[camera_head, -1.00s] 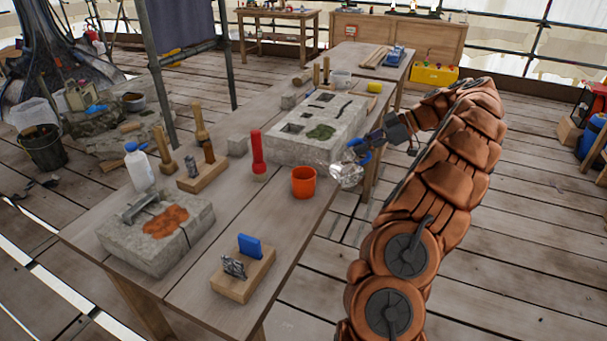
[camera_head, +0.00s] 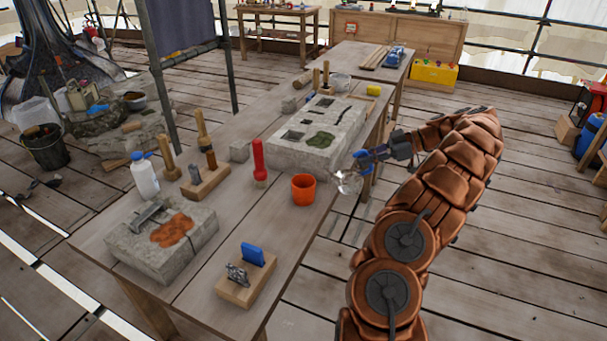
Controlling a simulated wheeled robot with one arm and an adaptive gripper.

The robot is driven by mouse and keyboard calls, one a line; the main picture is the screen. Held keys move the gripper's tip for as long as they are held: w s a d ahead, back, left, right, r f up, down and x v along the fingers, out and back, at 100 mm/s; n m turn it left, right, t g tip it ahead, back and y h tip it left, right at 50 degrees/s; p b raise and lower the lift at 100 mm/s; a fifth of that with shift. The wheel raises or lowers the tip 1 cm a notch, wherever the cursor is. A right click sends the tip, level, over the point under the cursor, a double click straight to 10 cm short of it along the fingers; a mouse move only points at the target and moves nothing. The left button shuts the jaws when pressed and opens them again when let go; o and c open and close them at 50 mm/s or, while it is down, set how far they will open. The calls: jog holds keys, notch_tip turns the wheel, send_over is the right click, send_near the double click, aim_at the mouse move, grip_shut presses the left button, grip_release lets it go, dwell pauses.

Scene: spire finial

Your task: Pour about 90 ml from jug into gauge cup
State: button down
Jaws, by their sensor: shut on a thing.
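My gripper (camera_head: 360,160), with blue fingers, is at the right edge of the workbench. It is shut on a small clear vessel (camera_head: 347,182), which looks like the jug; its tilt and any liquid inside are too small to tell. An orange cup (camera_head: 303,189) stands upright on the bench, just left of the clear vessel and apart from it. It may be the gauge cup, but no markings can be read. The inside of the orange cup is mostly hidden from this angle.
The workbench (camera_head: 215,260) holds a red-handled tool (camera_head: 259,162) left of the cup and a stone block (camera_head: 318,128) behind it. A wooden holder with a blue piece (camera_head: 247,283) is in front. Bare bench lies around the orange cup.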

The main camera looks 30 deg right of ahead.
jog(key=shift+s+d+r+p, duration=0.15)
jog(key=shift+d+p, duration=0.05)
jog(key=shift+p, duration=0.5)
jog(key=p, duration=0.3)
jog(key=shift+s+d+f+t+y, duration=0.2)
jog(key=shift+d+t+y, duration=0.1)
jog(key=shift+d+y, duration=0.1)
jog(key=shift+f+p, duration=0.1)
jog(key=shift+p, duration=0.35)
jog(key=shift+s+d+f+p, duration=0.15)
jog(key=shift+d+p, duration=0.1)
jog(key=shift+p, duration=0.85)
jog(key=d+f+t+y+p, duration=0.1)
jog(key=p, duration=0.3)
jog(key=shift+s+m, duration=0.15)
jog(key=shift+m, duration=0.15)
jog(key=shift+f+p, duration=0.1)
jog(key=shift+p, duration=0.5)
jog(key=shift+s+f+y+p, duration=0.1)
jog(key=shift+y+p, duration=0.3)
jog(key=shift+p, duration=0.15)
jog(key=shift+s+d+f+t+p, duration=0.15)
jog(key=shift+d+f+t+p, duration=0.15)
jog(key=shift+d+f+p, duration=0.25)
